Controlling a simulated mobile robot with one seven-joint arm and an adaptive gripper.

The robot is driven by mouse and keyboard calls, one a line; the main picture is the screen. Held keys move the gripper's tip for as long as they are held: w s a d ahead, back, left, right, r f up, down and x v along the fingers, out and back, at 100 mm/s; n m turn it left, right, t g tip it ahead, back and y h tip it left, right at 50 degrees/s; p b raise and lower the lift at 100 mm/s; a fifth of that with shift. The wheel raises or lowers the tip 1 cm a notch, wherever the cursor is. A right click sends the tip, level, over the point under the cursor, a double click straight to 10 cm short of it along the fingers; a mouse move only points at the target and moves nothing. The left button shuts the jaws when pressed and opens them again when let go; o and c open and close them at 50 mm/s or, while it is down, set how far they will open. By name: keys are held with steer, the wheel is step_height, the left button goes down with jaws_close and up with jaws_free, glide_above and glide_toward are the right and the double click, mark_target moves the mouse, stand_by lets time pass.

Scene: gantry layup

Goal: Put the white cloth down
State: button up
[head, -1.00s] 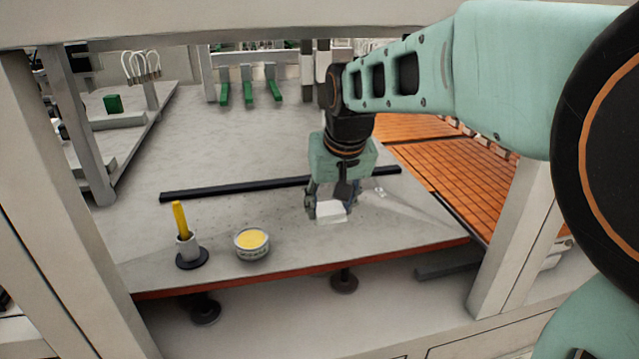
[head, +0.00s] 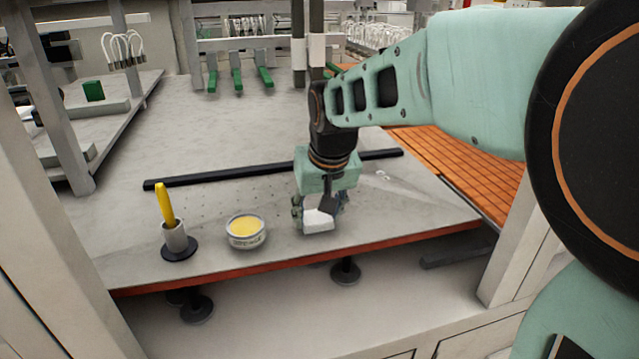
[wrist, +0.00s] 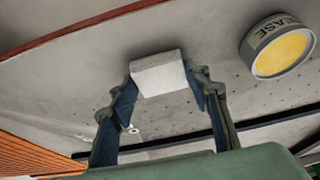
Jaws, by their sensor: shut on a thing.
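The white cloth (head: 318,221) is a small folded white block near the front edge of the grey table. My gripper (head: 318,212) is shut on it, with a finger on each side. In the wrist view the cloth (wrist: 159,75) sits between the two fingertips of my gripper (wrist: 163,88). The cloth is at or just above the table surface; I cannot tell whether it touches.
A tub of yellow grease (head: 245,231) stands left of the cloth and also shows in the wrist view (wrist: 278,46). A yellow-handled tool in a grey holder (head: 172,222) stands further left. A black bar (head: 220,176) lies behind. The table (head: 120,235) has a red front edge.

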steer(key=shift+f, duration=0.15)
steer(key=o, duration=1)
